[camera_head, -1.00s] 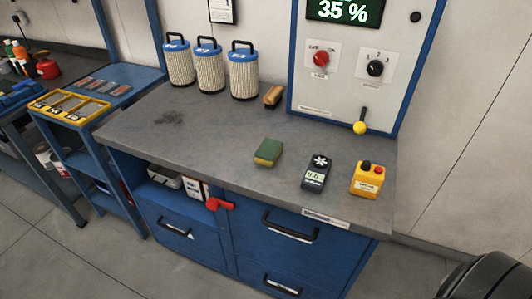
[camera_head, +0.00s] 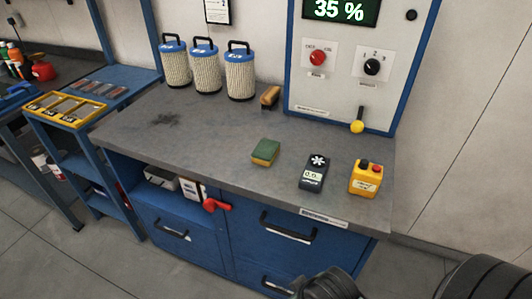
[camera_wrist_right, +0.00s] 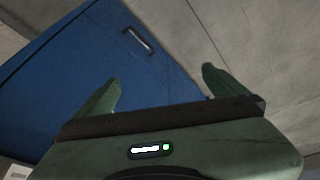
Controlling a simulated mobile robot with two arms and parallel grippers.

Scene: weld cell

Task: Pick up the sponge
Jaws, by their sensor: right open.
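The sponge (camera_head: 265,152), green on top with a yellow layer below, lies flat on the grey worktop (camera_head: 215,130) near its front middle. In the right wrist view my right gripper (camera_wrist_right: 158,90) is open, with its two green fingers spread and nothing between them. It faces a blue cabinet front (camera_wrist_right: 95,60) and the floor; the sponge is not in that view. In the head view a dark part of my right arm shows at the bottom right, below and right of the sponge. My left gripper is not in view.
A black handheld meter (camera_head: 314,172) and a yellow button box (camera_head: 365,178) stand right of the sponge. A brush (camera_head: 270,96) and several filter cartridges (camera_head: 240,75) are behind. A red handle (camera_head: 216,205) sticks out at the cabinet front. The worktop left of the sponge is clear.

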